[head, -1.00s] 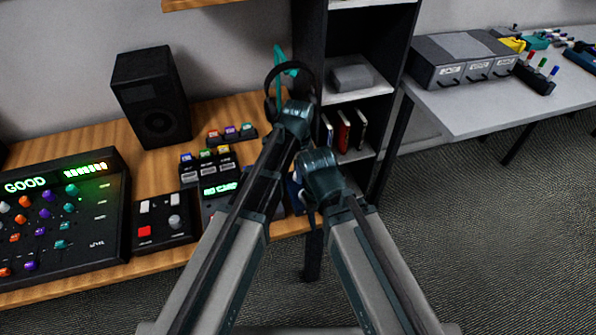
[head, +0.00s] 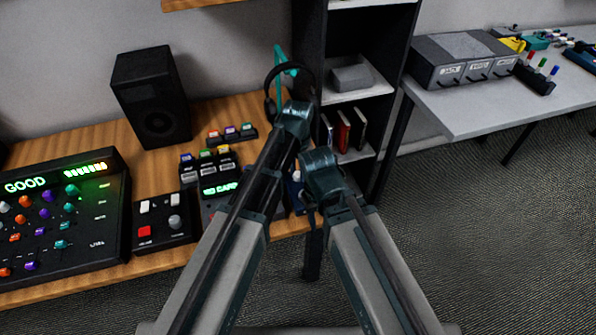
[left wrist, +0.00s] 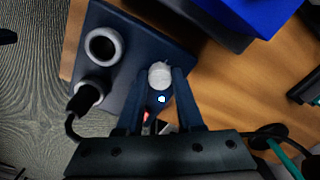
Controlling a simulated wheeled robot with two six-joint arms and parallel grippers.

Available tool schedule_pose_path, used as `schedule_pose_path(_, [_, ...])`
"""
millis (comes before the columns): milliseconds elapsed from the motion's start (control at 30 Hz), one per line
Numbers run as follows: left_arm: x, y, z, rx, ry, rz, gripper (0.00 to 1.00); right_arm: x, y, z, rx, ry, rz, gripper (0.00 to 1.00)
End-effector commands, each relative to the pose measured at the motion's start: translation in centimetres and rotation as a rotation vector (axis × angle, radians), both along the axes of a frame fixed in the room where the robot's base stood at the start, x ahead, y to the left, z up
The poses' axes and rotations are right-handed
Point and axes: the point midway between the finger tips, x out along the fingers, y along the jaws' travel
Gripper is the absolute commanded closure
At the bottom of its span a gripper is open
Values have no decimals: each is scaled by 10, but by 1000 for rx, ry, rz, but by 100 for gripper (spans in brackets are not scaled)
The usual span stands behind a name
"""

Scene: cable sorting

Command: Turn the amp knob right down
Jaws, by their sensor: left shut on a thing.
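The amp is a dark blue box (left wrist: 125,50) on the wooden desk, seen close up in the left wrist view. Its pale grey round knob (left wrist: 160,75) sits between the fingertips of my left gripper (left wrist: 159,84), which is shut on it. A small blue-white light shows just below the knob, with a red glow nearby. In the head view a small part of the amp (head: 297,188) shows between my arms, and the knob is hidden there. My right gripper's fingers cannot be made out in the head view.
Beside the knob are a grey ring socket (left wrist: 103,46) and a black plug (left wrist: 84,98) with a cable. Headphones (head: 270,100) hang on a teal stand behind my arms. A mixer (head: 100,245), a speaker (head: 150,95) and a dark shelf (head: 310,30) stand nearby.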

Motion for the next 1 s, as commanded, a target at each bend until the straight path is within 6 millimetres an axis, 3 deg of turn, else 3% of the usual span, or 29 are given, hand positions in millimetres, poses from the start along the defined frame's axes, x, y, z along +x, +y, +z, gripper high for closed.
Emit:
schedule_pose_path(600, [0, 0, 0, 0, 0, 578, 100, 0, 0, 0, 0, 0, 0, 50])
schedule_pose_path(1000, [0, 0, 0, 0, 0, 860, 100, 0, 0, 0, 0, 0, 0, 50])
